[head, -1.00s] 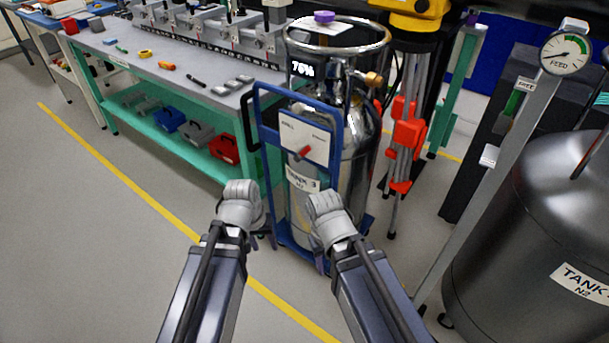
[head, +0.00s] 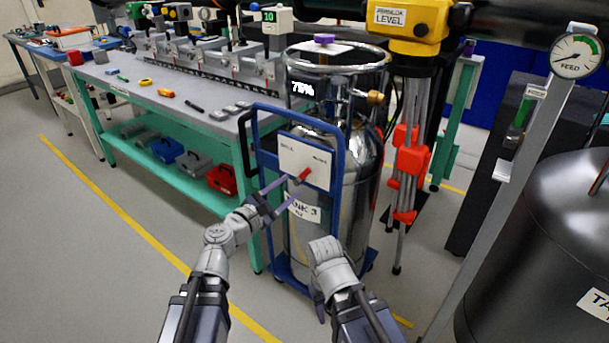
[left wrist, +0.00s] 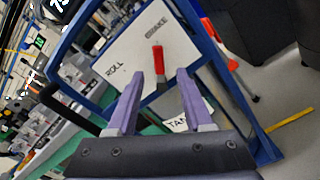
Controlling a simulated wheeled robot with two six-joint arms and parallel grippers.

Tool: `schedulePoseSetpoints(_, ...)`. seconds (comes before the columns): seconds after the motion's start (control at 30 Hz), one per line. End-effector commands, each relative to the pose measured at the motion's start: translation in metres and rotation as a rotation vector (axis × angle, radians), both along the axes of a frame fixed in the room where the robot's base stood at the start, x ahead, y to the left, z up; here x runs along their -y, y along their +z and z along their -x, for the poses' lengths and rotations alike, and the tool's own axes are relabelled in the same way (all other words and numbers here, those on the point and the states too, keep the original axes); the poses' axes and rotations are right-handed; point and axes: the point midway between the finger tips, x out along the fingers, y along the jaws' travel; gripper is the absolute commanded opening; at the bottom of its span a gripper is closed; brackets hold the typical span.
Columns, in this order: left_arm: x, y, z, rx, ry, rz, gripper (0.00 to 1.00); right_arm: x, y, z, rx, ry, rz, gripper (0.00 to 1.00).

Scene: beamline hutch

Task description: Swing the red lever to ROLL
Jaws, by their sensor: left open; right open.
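The red lever (head: 304,175) sits on a white panel (head: 290,153) on the blue cart frame of the TANK 3 cylinder. In the head view it leans up and right, toward the right-hand label. In the left wrist view the red lever (left wrist: 158,60) shows beyond and between my fingertips, with ROLL at the panel's left and BRAKE at its upper right. My left gripper (head: 278,188) is open, its purple fingers close to the lever; I see no grip on it. My right gripper (head: 319,303) is open and empty, low in front of the cart.
The blue cart frame (head: 339,185) surrounds the panel, and a black handle stands at its left. A workbench (head: 180,100) is at the left. Red-clamped tripod legs (head: 410,160) and a dark tank (head: 545,240) are at the right. Floor at left front is clear.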

Motion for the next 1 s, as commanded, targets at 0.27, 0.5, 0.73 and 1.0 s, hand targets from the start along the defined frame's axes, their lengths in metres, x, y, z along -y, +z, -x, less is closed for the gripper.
schedulePoseSetpoints(0.27,0.001,0.001,-0.005,-0.003,0.005,0.015,0.51,0.000,0.000,0.000,0.000,0.000,0.000,0.50)
schedulePoseSetpoints(0.5,0.017,0.001,-0.027,-0.003,0.002,0.013,0.51,0.000,0.000,0.000,0.000,0.000,0.000,0.50)
schedulePoseSetpoints(0.73,0.038,0.001,-0.056,-0.002,0.002,0.012,0.51,0.000,0.000,0.000,0.000,0.000,0.000,0.50)
schedulePoseSetpoints(1.0,0.046,0.001,-0.064,-0.002,0.005,0.012,0.51,0.000,0.000,0.000,0.000,0.000,0.000,0.50)
